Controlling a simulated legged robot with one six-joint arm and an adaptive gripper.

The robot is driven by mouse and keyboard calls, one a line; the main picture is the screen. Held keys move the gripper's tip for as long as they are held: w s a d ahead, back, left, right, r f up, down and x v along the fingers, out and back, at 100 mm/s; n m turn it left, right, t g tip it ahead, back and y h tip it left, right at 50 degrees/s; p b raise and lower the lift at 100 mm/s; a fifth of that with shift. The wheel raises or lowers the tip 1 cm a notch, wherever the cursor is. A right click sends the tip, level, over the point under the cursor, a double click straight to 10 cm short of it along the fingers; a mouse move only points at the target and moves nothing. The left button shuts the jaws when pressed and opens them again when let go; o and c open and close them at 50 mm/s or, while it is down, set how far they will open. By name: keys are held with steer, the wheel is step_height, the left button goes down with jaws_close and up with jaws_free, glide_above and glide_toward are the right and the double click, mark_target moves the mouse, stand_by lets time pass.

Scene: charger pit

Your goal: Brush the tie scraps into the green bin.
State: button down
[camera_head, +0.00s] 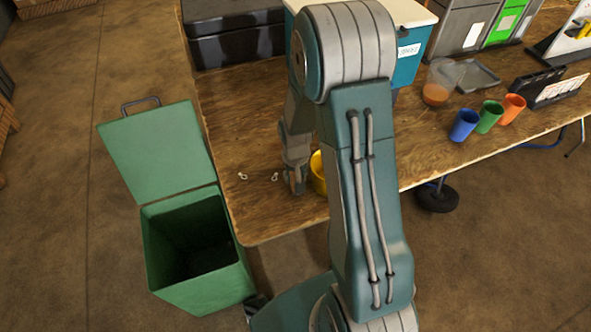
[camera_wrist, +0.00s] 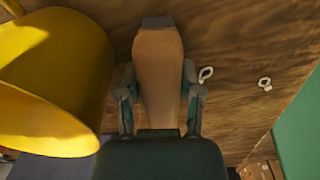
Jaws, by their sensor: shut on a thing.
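Two small whitish tie scraps (camera_head: 242,176) (camera_head: 274,177) lie on the wooden table near its left edge. They also show in the wrist view (camera_wrist: 205,74) (camera_wrist: 265,84). The green bin (camera_head: 195,285) stands on the floor left of the table, lid (camera_head: 155,145) tipped open. In the wrist view, my gripper (camera_wrist: 158,92) is shut on a tan wooden piece with a dark far end, which looks like a brush (camera_wrist: 158,60). Its bristles are not clearly visible. In the head view my gripper (camera_head: 296,183) is low over the table, just right of the scraps.
A yellow container (camera_head: 318,172) stands close to my gripper, partly behind my arm; it fills the left of the wrist view (camera_wrist: 60,85). Blue (camera_head: 464,125), green (camera_head: 488,116) and orange (camera_head: 512,108) cups stand farther right. A black case (camera_head: 235,35) sits at the back.

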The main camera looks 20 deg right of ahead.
steer(key=shift+a+f, duration=0.3)
steer(key=shift+f, duration=0.1)
steer(key=w+a, duration=0.2)
steer(key=a, duration=2.2)
steer(key=shift+r, duration=2.95)
steer(key=shift+d, duration=0.1)
